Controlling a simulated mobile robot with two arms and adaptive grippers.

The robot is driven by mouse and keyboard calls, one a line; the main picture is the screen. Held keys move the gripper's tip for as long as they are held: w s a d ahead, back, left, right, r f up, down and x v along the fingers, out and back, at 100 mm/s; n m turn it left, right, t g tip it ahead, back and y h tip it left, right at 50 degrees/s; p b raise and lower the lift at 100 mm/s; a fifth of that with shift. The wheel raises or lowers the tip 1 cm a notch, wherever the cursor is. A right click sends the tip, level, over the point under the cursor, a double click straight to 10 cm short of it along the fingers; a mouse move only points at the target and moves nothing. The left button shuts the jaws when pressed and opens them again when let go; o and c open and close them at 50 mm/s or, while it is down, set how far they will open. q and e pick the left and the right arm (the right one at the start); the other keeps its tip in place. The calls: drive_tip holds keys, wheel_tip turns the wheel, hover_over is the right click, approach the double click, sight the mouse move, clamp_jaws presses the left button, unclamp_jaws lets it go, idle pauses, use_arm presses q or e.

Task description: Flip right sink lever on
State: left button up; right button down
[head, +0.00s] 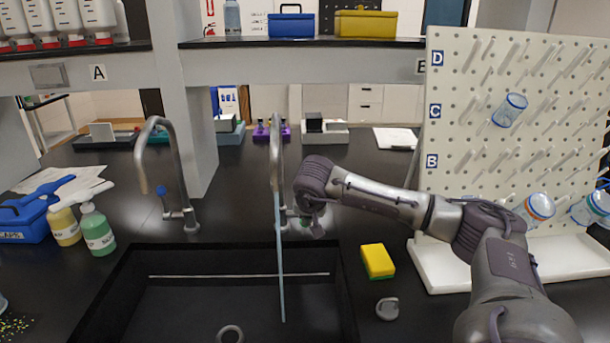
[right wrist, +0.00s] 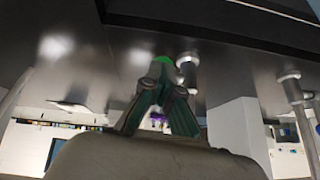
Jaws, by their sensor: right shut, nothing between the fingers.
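Two curved metal taps stand behind the black sink (head: 130,285). The right tap (head: 277,140) has a pale blue stream of water (head: 280,265) running down from its spout into the sink. The left tap (head: 170,150) has a blue lever knob (head: 161,190) and no stream. My right gripper (head: 310,228) is shut and empty, just right of the right tap's base. In the right wrist view, the gripper's fingertips (right wrist: 163,80) are at or very near a green lever knob (right wrist: 164,60); contact is unclear. My left gripper is not in view.
A yellow sponge (head: 378,261) and a grey stopper (head: 387,308) lie right of the sink. A white peg board (head: 470,140) with glassware stands at the right. Soap bottles (head: 97,230) and a blue caddy (head: 25,220) stand at the left.

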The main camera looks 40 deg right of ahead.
drive_tip(key=shift+s+f, duration=0.1)
drive_tip(key=shift+f, duration=0.05)
wheel_tip(320, 180, up, 5)
drive_tip(key=p, duration=0.4)
drive_tip(key=s+a+r+b, duration=0.2)
drive_tip(key=s+a+b, duration=0.1)
drive_tip(key=s+a, duration=0.2)
drive_tip(key=shift+s+a+b, duration=0.2)
drive_tip(key=shift+s+b, duration=0.15)
drive_tip(key=shift+s, duration=1.05)
drive_tip(key=shift+f, duration=0.1)
